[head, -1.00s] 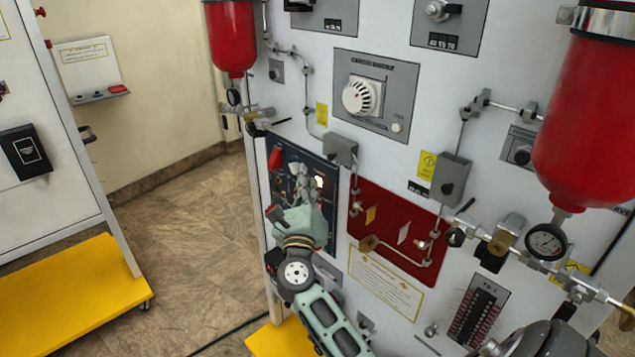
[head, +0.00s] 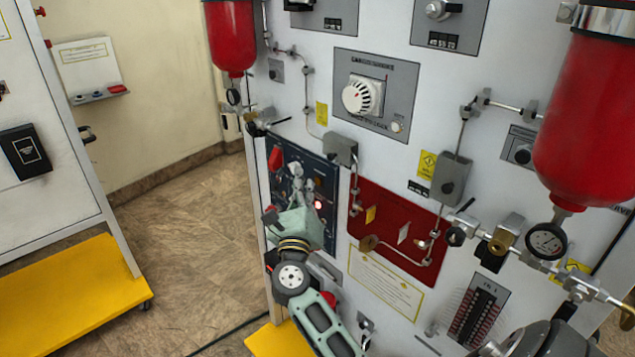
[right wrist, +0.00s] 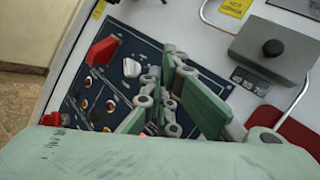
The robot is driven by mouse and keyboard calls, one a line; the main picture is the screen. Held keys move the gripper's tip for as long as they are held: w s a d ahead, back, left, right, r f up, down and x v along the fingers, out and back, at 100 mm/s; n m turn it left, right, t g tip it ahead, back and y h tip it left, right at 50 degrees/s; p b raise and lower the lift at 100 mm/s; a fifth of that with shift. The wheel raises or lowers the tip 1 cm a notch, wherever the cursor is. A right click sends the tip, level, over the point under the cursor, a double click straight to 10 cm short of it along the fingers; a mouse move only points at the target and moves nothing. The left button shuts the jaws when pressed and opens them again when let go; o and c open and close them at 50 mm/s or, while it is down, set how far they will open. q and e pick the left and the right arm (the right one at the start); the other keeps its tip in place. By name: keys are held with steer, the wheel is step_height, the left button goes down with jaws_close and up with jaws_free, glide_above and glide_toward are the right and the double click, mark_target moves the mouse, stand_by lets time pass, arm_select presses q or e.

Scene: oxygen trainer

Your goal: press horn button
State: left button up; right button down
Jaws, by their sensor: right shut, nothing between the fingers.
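The dark blue control panel (head: 329,235) is on the lower left of the white trainer board, with a red lever cover (head: 275,158) at its upper left. A small red light (head: 318,204) glows on its right side. My right gripper (head: 296,175) is shut and empty, in front of the panel. The panel also shows in the right wrist view (right wrist: 118,50), with a red cover (right wrist: 102,51), a silver knob (right wrist: 131,68) and several small round fittings. The gripper's fingers (right wrist: 165,80) cover its middle and right. I cannot tell which control is the horn button, nor whether the fingertips touch the panel.
A red board (head: 385,198) with tubing is right of the panel. A grey box (head: 340,149) sits above it and a large dial (head: 362,97) higher up. A red cylinder (head: 231,40) hangs at upper left. Open floor (head: 190,220) lies left of the board.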

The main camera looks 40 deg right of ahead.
steer(key=a, duration=0.5)
steer(key=shift+s+b, duration=0.2)
steer(key=shift+b, duration=0.1)
stand_by(1.0)
